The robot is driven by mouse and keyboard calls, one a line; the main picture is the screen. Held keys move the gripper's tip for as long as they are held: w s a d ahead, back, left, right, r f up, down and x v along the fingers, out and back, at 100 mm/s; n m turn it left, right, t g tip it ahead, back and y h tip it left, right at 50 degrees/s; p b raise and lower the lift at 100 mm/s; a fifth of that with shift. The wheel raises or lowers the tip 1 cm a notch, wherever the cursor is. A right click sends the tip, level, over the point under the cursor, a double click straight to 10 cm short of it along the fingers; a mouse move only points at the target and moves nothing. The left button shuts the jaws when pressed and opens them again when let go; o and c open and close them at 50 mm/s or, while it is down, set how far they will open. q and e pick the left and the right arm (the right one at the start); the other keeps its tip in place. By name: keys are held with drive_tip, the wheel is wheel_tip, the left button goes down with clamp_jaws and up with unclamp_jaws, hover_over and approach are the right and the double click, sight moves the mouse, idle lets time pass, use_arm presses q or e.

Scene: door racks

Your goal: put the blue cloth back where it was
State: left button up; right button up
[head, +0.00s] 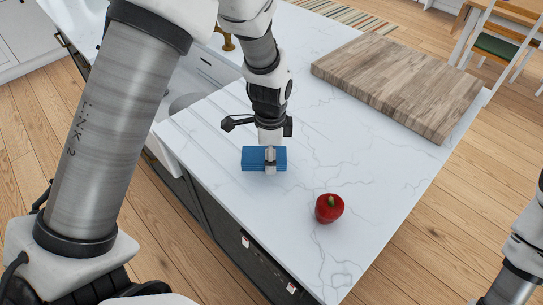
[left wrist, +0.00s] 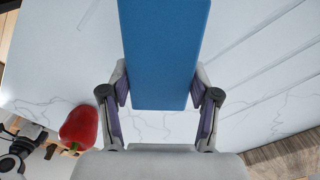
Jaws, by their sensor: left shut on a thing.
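The blue cloth (head: 250,160) is a flat, folded block over the white marble counter, near the sink side. My left gripper (head: 270,158) is shut on it from above, across its middle. I cannot tell whether the cloth touches the counter. In the left wrist view the blue cloth (left wrist: 165,45) sits between the two fingers of my left gripper (left wrist: 160,88) and reaches out of the top of the picture. My right gripper is not in view; only part of my right arm shows at the right edge of the head view.
A red pepper (head: 329,208) stands on the counter (head: 375,185), right of and nearer than the cloth; it also shows in the left wrist view (left wrist: 78,128). A wooden board (head: 400,85) lies at the back right. Counter between cloth and board is clear. A sink (head: 183,102) lies left.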

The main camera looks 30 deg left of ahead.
use_arm(q)
wheel_tip(320, 180, down, 3)
drive_tip(key=shift+r+p, duration=0.1)
drive_tip(key=shift+p, duration=0.3)
drive_tip(key=shift+w+f, duration=0.2)
drive_tip(key=shift+f, duration=0.1)
drive_tip(key=shift+s, duration=0.2)
drive_tip(key=o, duration=1.3)
drive_tip(key=shift+f, duration=0.1)
drive_tip(key=shift+w, duration=0.1)
